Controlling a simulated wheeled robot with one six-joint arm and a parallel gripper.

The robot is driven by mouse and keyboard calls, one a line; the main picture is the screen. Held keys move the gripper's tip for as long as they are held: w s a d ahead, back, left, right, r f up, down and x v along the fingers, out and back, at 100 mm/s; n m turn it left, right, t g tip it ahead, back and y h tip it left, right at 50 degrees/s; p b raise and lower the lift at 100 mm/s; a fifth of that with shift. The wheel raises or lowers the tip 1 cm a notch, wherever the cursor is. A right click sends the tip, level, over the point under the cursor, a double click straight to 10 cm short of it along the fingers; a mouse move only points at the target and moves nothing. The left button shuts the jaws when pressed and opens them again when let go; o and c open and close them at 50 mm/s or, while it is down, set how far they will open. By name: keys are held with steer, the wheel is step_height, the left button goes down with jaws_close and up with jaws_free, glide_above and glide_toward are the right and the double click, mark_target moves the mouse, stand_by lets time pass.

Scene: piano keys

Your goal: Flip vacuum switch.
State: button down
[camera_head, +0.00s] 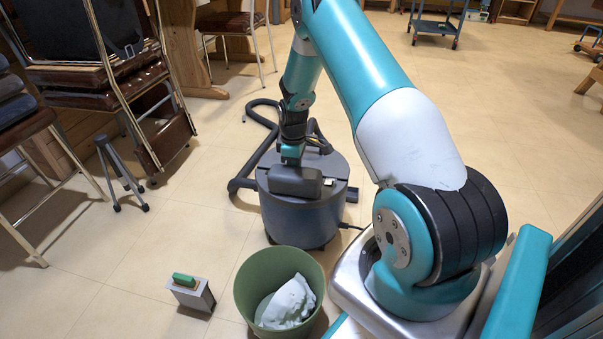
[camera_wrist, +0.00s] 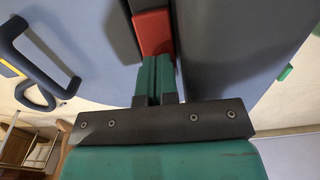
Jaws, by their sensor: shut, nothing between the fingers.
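The vacuum (camera_head: 290,215) is a dark grey-blue canister on the floor, with a raised dark housing on its top. My gripper (camera_head: 291,152) is lowered from above, at the back of this housing, which partly hides its tips. In the wrist view my gripper (camera_wrist: 157,62) has its teal fingers shut together with nothing between them. A red switch (camera_wrist: 153,33) sits in a dark recess between grey-blue parts of the vacuum (camera_wrist: 225,45). The fingertips are right at the red switch's near edge; I cannot tell whether they touch it.
A dark hose (camera_head: 246,165) curls on the floor left of the vacuum. In front stand a green bin (camera_head: 248,293) with a white object (camera_head: 288,303) inside and a small grey box (camera_head: 196,297) with a green top. Stacked chairs (camera_head: 150,100) stand at left.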

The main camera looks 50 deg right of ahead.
steer(key=shift+f, duration=0.25)
step_height(320, 180, up, 7)
steer(key=p, duration=0.6)
steer(key=shift+r+p, duration=0.1)
steer(key=shift+p, duration=0.2)
stand_by(0.4)
